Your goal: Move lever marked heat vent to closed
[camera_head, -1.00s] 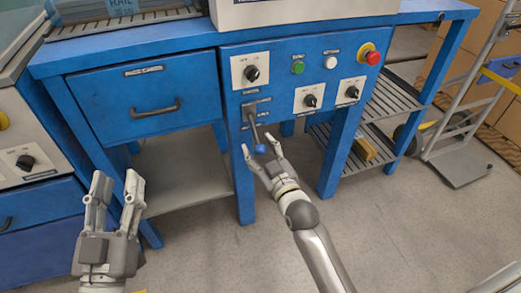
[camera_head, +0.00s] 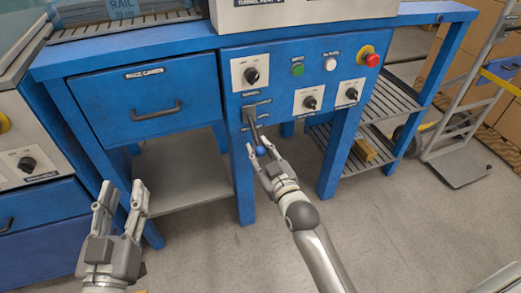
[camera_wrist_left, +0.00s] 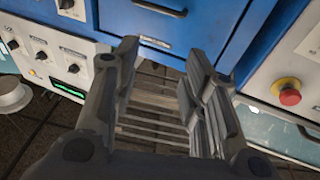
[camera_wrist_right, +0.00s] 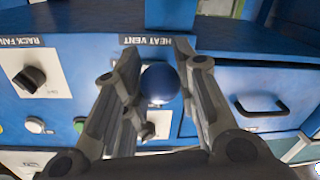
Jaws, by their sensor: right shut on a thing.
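The heat vent lever is a grey rod (camera_head: 253,131) with a blue ball knob (camera_head: 260,149), sticking out and down from the blue panel (camera_head: 283,84). The knob also shows in the right wrist view (camera_wrist_right: 160,83), below the HEAT VENT label (camera_wrist_right: 147,40). My right gripper (camera_head: 263,156) is at the knob, with a finger on each side, shut on it. My left gripper (camera_head: 122,198) is open and empty, low in front of the bench, away from the lever; its two fingers stand apart in the left wrist view (camera_wrist_left: 165,65).
Rotary knobs (camera_head: 251,75), a green button (camera_head: 297,69), a white button (camera_head: 330,63) and a red emergency stop (camera_head: 372,58) sit on the panel near the lever. A drawer (camera_head: 150,100) is to its left. Bench legs (camera_head: 340,150) stand close by; floor in front is clear.

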